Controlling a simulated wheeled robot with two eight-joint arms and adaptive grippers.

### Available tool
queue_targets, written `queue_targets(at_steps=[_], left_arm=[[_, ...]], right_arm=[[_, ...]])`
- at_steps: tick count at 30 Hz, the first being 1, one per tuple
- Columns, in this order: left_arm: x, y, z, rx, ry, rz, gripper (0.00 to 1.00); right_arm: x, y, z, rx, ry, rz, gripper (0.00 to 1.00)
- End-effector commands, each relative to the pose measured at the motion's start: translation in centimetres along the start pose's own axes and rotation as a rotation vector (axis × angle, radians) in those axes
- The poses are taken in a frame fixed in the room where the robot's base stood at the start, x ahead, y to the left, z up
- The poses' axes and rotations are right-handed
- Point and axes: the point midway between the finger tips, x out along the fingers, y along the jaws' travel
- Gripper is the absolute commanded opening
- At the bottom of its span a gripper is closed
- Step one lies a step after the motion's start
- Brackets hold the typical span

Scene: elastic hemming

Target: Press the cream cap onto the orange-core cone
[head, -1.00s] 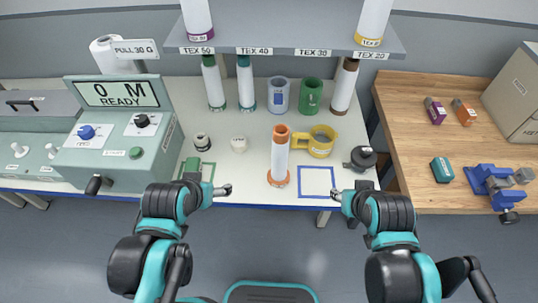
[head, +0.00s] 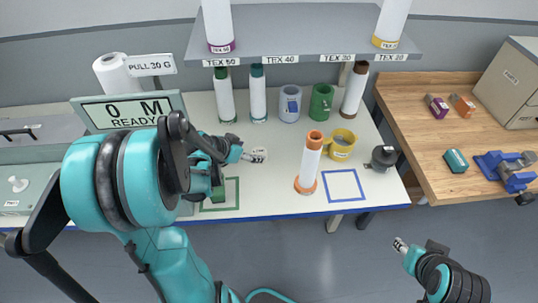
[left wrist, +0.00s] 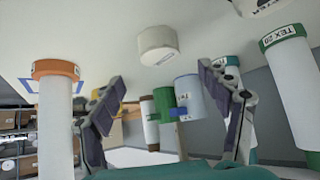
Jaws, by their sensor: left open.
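The cream cap (head: 258,155) stands on the white table at the end of my left gripper (head: 240,150). In the left wrist view the cap (left wrist: 158,45) is a short pale cylinder ahead of the open fingers (left wrist: 160,85); the space between them is empty. The orange-core cone (head: 309,165) stands upright to the right of the cap, white with an orange top and base. It also shows at the left of the left wrist view (left wrist: 57,120). My right gripper (head: 400,244) is off the table at lower right; its fingers are too small to read.
A yellow mug (head: 341,144) stands close behind the cone. A blue outlined square (head: 343,185) lies empty to its right, and a dark weight (head: 383,157) beyond. Several cones and mugs line the back below the shelf (head: 310,42).

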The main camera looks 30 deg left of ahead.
Motion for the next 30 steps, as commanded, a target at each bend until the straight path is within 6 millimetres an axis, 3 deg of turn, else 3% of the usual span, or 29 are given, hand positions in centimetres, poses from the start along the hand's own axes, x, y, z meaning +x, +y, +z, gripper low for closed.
queue_targets(at_steps=[16, 24, 25, 30], left_arm=[[6.9, -0.2, 0.9, 0.003, 0.0, 0.001, 0.77], [7.5, -0.2, 0.7, 0.001, 0.0, 0.0, 0.77], [7.5, -0.2, 0.7, 0.001, 0.0, 0.0, 0.74], [7.5, -0.2, 0.7, 0.001, 0.0, 0.0, 0.32]], right_arm=[[2.8, 0.0, 2.0, 0.0, 0.0, 0.0, 0.4], [2.8, 0.0, 2.0, 0.0, 0.0, 0.0, 0.4], [2.8, 0.0, 2.0, 0.0, 0.0, 0.0, 0.4], [2.8, 0.0, 2.0, 0.0, 0.0, 0.0, 0.4]])
